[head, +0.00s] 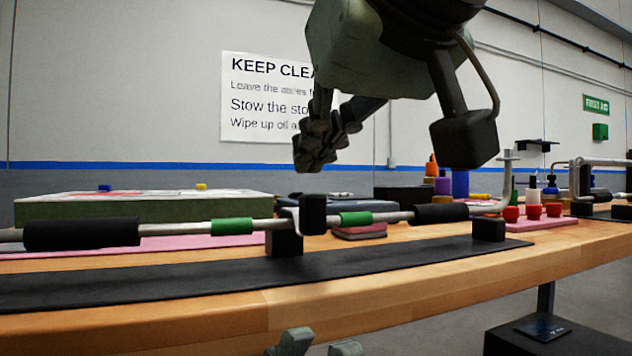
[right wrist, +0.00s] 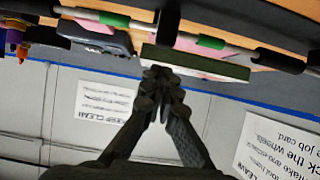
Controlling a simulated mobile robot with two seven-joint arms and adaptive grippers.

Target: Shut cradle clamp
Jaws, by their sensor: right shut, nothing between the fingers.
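A silver rod with black sleeves and green bands (head: 180,229) runs along the bench on black supports. At the middle support (head: 285,241), a black upright block, seemingly the cradle clamp (head: 312,213), stands at the rod beside a bent metal strap. I cannot tell whether it is open. A black block at the rod also shows in the right wrist view (right wrist: 168,18). My right gripper (head: 306,160) is shut and empty, above and apart from the clamp; its fingertips meet in the right wrist view (right wrist: 160,72). My left gripper (head: 318,346) shows only partly at the bottom edge.
A black mat strip (head: 200,283) lies along the front of the wooden bench (head: 400,281). Behind the rod are a green-sided box (head: 140,208), a grey-pink stack (head: 360,232) and red cups (head: 533,212). A second rod stand (head: 600,163) is at the right.

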